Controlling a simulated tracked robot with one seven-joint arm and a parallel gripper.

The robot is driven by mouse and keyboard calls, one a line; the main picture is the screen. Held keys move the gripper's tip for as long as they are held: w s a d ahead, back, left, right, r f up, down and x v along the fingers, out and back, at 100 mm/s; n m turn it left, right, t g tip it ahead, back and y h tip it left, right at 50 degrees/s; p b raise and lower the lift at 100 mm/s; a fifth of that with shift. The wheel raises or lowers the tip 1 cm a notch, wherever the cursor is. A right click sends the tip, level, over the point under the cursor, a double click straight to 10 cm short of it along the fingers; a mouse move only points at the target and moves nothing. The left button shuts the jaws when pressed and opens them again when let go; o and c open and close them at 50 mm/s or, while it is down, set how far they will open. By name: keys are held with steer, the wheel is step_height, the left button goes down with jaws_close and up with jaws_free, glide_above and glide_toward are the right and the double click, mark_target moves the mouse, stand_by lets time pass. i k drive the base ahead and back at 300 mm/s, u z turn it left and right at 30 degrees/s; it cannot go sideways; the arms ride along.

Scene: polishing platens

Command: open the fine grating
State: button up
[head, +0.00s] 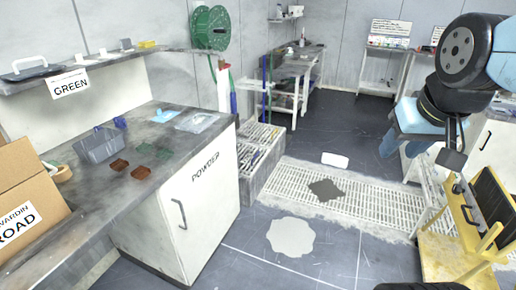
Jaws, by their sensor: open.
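A pale slotted floor grating (385,213) runs across the floor in the middle of the head view, flat and level with the floor around it. A dark grey irregular patch (326,190) and a white block (334,160) lie on or beside it. No label on it can be read, so I cannot tell whether it is the fine one. My gripper (453,157) hangs at the upper right, above and to the right of the grating, well apart from it. It is open and appears empty; its fingertips are small and partly hidden.
A white cabinet marked POWDER (206,190) stands at left under a cluttered grey counter. A yellow stand (452,250) with a dark panel (492,208) is at lower right. Slatted crates (262,150) stand behind the cabinet. A pale puddle-like patch (291,237) lies on otherwise open dark floor.

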mark_target(244, 162)
steer(key=u, duration=0.5)
steer(key=i, duration=1.7)
steer(key=z, duration=0.2)
